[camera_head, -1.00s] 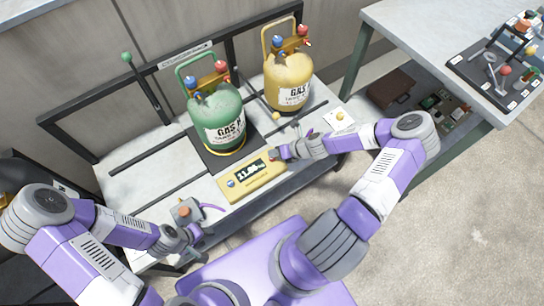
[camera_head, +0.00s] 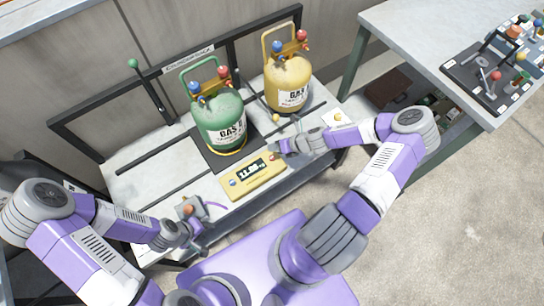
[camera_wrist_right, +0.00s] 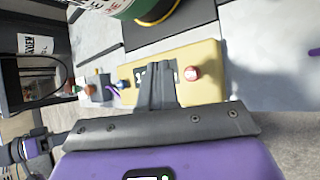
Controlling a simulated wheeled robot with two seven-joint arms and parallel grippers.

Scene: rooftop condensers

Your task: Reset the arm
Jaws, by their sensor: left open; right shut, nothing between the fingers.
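My right gripper (camera_head: 279,147) is at the right end of the yellow scale panel (camera_head: 240,189), beside its red button (camera_head: 272,157). In the right wrist view its closed fingers (camera_wrist_right: 160,72) are empty and overlap the panel's display; the red button (camera_wrist_right: 191,73) shows just right of them. My left gripper (camera_head: 198,232) is open, low at the table's front edge, near a small grey box with an orange top (camera_head: 188,207). Its fingertips are hard to make out. The green gas cylinder (camera_head: 222,122) stands upright on the dark scale plate (camera_head: 205,153).
A yellow gas cylinder (camera_head: 288,85) stands upright at the back right of the table. A dark rail frame (camera_head: 95,118) runs along the back, with a green-knobbed lever (camera_head: 133,63). A second bench (camera_head: 415,35) at right carries a black tool board (camera_head: 463,68).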

